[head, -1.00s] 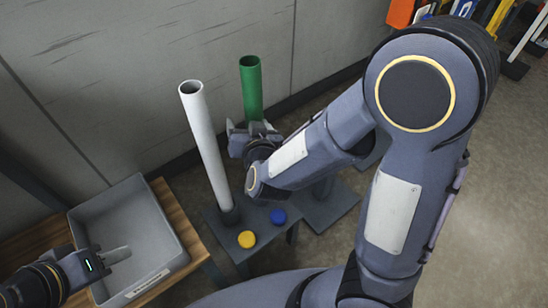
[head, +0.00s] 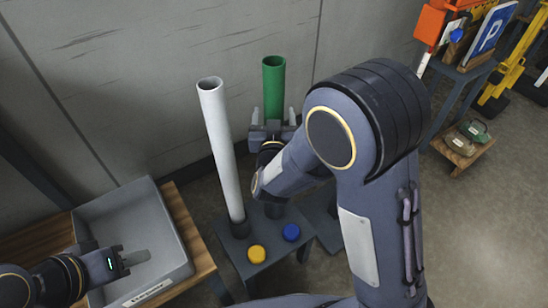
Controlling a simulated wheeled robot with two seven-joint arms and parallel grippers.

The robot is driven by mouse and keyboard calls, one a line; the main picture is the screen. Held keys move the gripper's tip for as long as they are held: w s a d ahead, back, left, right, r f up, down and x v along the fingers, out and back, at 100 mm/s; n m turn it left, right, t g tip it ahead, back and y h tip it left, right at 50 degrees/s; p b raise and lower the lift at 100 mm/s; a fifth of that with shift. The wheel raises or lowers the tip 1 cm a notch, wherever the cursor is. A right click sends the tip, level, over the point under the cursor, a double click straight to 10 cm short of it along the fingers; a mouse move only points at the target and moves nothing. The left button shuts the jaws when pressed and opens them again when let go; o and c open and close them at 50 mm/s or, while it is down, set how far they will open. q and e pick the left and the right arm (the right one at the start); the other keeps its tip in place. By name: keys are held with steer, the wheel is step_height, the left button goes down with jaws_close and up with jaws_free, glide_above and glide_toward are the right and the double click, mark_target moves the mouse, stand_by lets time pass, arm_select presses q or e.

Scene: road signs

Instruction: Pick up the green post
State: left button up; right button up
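A white post (head: 220,150) stands close left of the green one in a dark socket. A yellow button (head: 256,254) and a blue button (head: 291,232) sit on the dark table (head: 240,270). A wall stands close behind. Shelves with signs (head: 487,35) are at upper right.

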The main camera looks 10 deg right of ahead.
steer(key=shift+w, duration=0.15)
jaws_close()
stand_by(0.4)
steer(key=shift+r, duration=0.1)
